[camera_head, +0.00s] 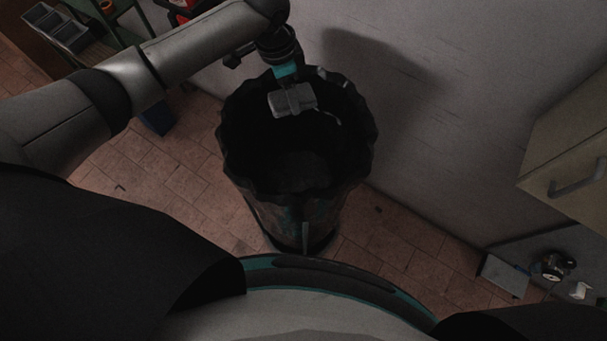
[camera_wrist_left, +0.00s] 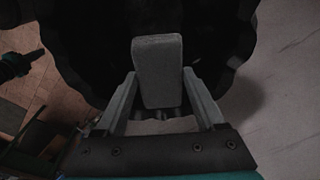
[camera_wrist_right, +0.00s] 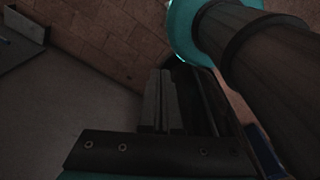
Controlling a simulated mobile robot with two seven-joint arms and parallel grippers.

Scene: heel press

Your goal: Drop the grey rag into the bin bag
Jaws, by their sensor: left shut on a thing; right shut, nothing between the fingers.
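The grey rag (camera_head: 280,103) shows as a folded, block-like bundle at my left gripper (camera_head: 293,92). In the left wrist view the rag (camera_wrist_left: 158,72) stands between the two fingers of my left gripper (camera_wrist_left: 160,95), which is shut on it. The black bin bag (camera_head: 232,165) lines an upright bin, its wavy rim open to the top. The rag is over the far part of the bag's mouth; its exact height against the rim is hard to tell. My right gripper (camera_wrist_right: 160,95) is shut and empty, away from the bag. It is out of the head view.
A pale wall (camera_head: 440,130) stands close behind and right of the bin. A green shelf (camera_head: 120,30) with grey trays is at the upper left. A cabinet (camera_head: 570,150) with a handle juts in at the right. Tiled floor (camera_head: 180,190) is clear left of the bin.

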